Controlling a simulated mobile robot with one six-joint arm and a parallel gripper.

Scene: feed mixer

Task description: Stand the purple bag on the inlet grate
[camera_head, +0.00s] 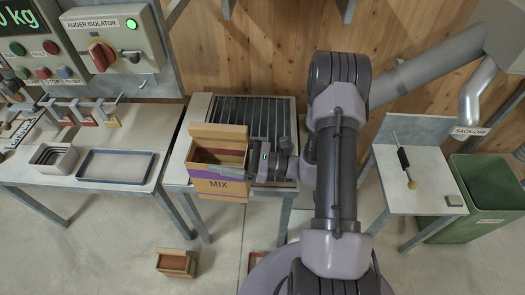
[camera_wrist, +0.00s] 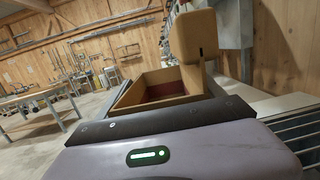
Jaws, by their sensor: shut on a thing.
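The purple bag (camera_head: 218,187) is a tan, box-like open-topped bag with a purple band and the word MIX. My gripper (camera_head: 253,163) is shut on its right side. The bag looks upright, with its opening up and a raised flap at the back. The inlet grate (camera_head: 255,112), dark bars in a pale frame, lies behind and right of the bag. The bag overlaps the grate table's front left edge in the head view; I cannot tell whether it touches anything. In the wrist view the bag's open top (camera_wrist: 150,92) shows beyond my gripper, and its underside is hidden.
A left bench holds a blue-rimmed tray (camera_head: 117,166) and a grey square container (camera_head: 54,157). The isolator panel (camera_head: 113,47) is above it. A small tan box (camera_head: 176,262) stands on the floor. A side table (camera_head: 436,195) and green bin (camera_head: 485,190) are at right.

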